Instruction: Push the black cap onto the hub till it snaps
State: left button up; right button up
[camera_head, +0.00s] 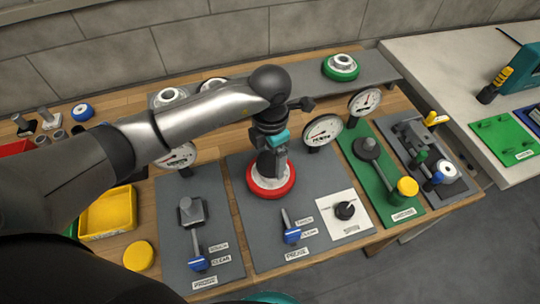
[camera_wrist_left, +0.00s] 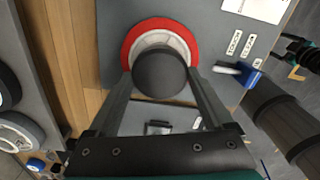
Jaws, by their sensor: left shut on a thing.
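The hub is a pale metal disc in a red ring (camera_head: 271,190) on a grey panel at the middle of the head view. In the left wrist view the red ring (camera_wrist_left: 129,38) shows around the pale hub face (camera_wrist_left: 160,37). The round black cap (camera_wrist_left: 160,72) is between the fingers of my left gripper (camera_head: 270,172), which is shut on it.
A blue-handled lever (camera_head: 291,233) and a black knob on a white plate (camera_head: 345,210) stand in front and to the right of the hub. A gauge (camera_head: 323,131) stands behind it. A green-ringed hub (camera_head: 341,66) sits on the back shelf. A yellow bin (camera_head: 108,213) is at left.

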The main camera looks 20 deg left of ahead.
pick_arm(q)
jog(key=shift+f+b, duration=1.1)
jog(key=shift+f, duration=0.15)
dwell(1.6)
jog(key=o, duration=1.1)
notch_tip(320, 180, up, 15)
jog(key=shift+r+p, duration=0.1)
jog(key=shift+p, duration=0.6)
